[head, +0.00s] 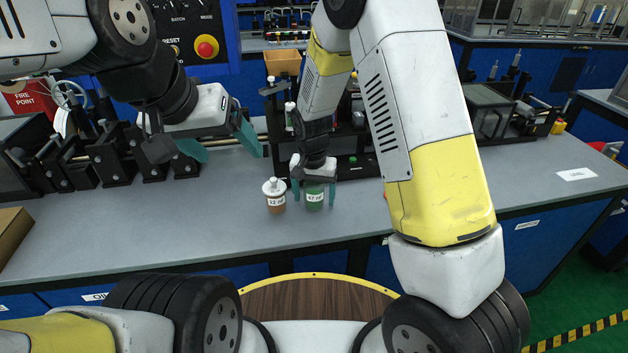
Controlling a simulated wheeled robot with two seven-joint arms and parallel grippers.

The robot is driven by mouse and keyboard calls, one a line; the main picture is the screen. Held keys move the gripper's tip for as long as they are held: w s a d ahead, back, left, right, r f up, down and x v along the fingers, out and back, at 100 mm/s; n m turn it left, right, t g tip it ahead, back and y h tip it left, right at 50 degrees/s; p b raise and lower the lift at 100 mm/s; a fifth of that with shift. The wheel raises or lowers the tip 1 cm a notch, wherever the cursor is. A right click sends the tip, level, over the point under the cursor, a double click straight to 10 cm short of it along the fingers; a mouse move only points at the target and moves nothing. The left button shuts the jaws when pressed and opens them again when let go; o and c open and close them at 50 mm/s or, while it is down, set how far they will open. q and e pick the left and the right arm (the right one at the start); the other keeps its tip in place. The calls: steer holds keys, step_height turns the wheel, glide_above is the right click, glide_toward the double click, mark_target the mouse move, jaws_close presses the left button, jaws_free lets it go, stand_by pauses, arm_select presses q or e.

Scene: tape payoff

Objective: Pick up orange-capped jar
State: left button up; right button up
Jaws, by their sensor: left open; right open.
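My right gripper (314,192) points down over the grey bench with its teal fingers apart. A green jar (314,202) with a white label stands upright between those fingers. Its cap is hidden by the gripper, and I cannot tell whether the fingers touch it. My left gripper (224,147) is open and empty, above the bench to the left of the jars. I cannot make out an orange cap on either jar.
A dark rack (355,140) stands behind the jars. A cardboard box (12,232) is at the far left edge, and a white label (577,174) lies at right.

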jaws_close()
steer(key=shift+r, duration=0.1)
stand_by(0.3)
